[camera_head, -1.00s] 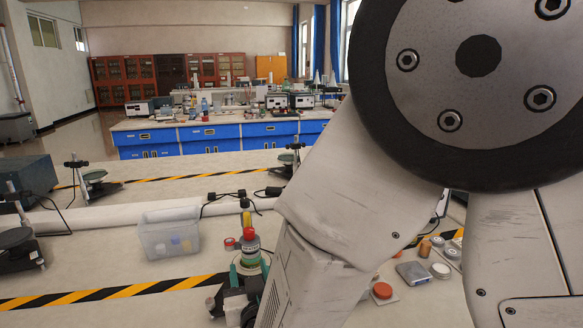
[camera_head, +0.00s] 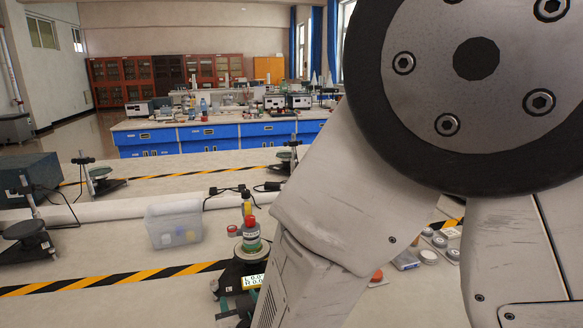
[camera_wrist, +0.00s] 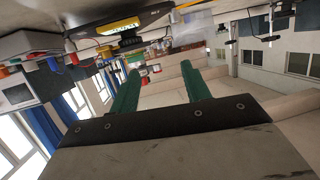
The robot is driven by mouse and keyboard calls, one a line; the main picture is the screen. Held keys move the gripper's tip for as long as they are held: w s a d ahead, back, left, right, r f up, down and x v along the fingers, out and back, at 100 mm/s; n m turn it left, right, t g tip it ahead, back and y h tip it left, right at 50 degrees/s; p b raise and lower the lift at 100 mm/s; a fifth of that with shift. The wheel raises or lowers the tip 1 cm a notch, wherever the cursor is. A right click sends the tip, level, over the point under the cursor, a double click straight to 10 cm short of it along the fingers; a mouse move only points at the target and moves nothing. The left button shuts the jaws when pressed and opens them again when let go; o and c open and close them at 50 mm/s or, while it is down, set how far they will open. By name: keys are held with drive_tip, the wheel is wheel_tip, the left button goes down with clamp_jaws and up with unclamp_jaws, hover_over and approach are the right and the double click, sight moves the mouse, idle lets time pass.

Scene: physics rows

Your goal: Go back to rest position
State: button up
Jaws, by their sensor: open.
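My gripper shows in the wrist view (camera_wrist: 160,88), with its two green fingers apart and nothing between them. In the head view most of it is hidden behind my arm; only a bit of green shows at the low middle. A bottle with a red cap and green label (camera_head: 251,238) stands upright on a dark device with a lit display (camera_head: 254,282), beyond my gripper. In the wrist view the picture is turned over, and a device with a lit yellow display (camera_wrist: 118,26) appears at the top, apart from the fingers.
A translucent bin (camera_head: 173,224) stands on the table left of the bottle. Small jars and a grey box (camera_head: 405,260) lie right of my arm. Striped tape (camera_head: 100,285) crosses the pale tabletop, which is clear at front left.

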drive_tip(key=s+f+g, duration=0.3)
drive_tip(key=shift+f+n+g, duration=0.25)
drive_tip(key=shift+n+g, duration=0.15)
drive_tip(key=s+d+r+m+g+h, duration=0.1)
drive_tip(key=s+d+r, duration=0.5)
drive_tip(key=d, duration=0.6)
drive_tip(key=s+d+r+m+g+h, duration=0.2)
drive_tip(key=s+d+r, duration=0.4)
drive_tip(key=d, duration=0.7)
drive_tip(key=s+d+r+m+g+h, duration=0.2)
drive_tip(key=s+d+r+g, duration=0.3)
drive_tip(key=d+r, duration=0.3)
drive_tip(key=s+d, duration=0.1)
drive_tip(key=d, duration=0.3)
drive_tip(key=shift+d+h, duration=0.2)
drive_tip(key=shift+h, duration=0.2)
drive_tip(key=shift+s, duration=0.1)
